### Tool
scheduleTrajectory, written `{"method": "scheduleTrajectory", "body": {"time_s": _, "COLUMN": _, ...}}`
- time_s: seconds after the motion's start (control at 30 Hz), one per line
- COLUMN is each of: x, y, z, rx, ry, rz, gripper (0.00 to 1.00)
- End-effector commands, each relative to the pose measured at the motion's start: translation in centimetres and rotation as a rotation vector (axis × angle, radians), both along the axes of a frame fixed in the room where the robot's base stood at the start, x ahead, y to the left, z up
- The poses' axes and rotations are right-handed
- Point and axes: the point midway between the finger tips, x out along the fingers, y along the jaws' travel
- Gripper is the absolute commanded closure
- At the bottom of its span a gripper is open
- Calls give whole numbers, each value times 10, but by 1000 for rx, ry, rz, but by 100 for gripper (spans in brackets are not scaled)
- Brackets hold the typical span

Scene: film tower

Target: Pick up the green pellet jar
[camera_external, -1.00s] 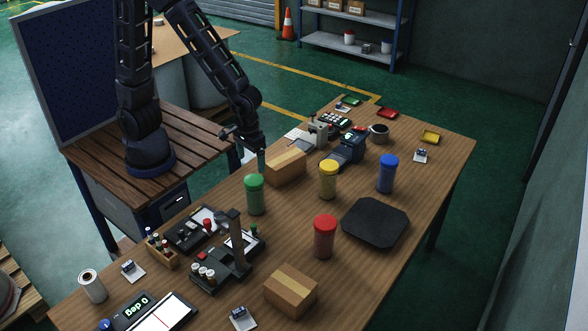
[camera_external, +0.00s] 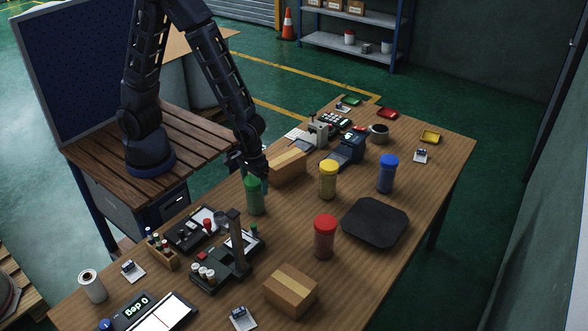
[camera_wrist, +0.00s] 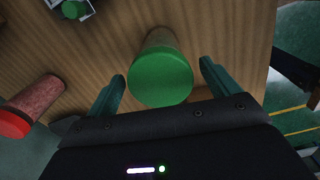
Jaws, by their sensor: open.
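The green pellet jar (camera_external: 255,198) stands upright on the wooden table, left of the yellow jar, with a green lid. My gripper (camera_external: 255,179) is at the top of this jar in the external view and covers part of its lid. In the wrist view the green jar (camera_wrist: 161,76) lies between the two spread teal fingers of my gripper (camera_wrist: 161,82). Gaps show between the jar and both fingers. The gripper is open.
A cardboard box (camera_external: 288,166) stands close behind the green jar. A yellow jar (camera_external: 328,180), a blue jar (camera_external: 388,174) and a red jar (camera_external: 325,237) stand to the right. A black device with a column (camera_external: 236,240) is in front. Bare table lies between the green and red jars.

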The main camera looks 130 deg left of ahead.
Motion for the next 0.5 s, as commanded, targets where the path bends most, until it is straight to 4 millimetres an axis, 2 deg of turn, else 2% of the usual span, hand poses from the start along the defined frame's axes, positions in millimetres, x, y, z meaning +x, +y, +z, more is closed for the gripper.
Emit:
{"method": "scheduleTrajectory", "body": {"time_s": 0.2, "x": 0, "y": 0, "z": -18, "rx": -1, "ry": 2, "rz": 0, "gripper": 12}}
{"method": "scheduleTrajectory", "body": {"time_s": 0.5, "x": 0, "y": 0, "z": -20, "rx": 0, "ry": 1, "rz": 0, "gripper": 12}}
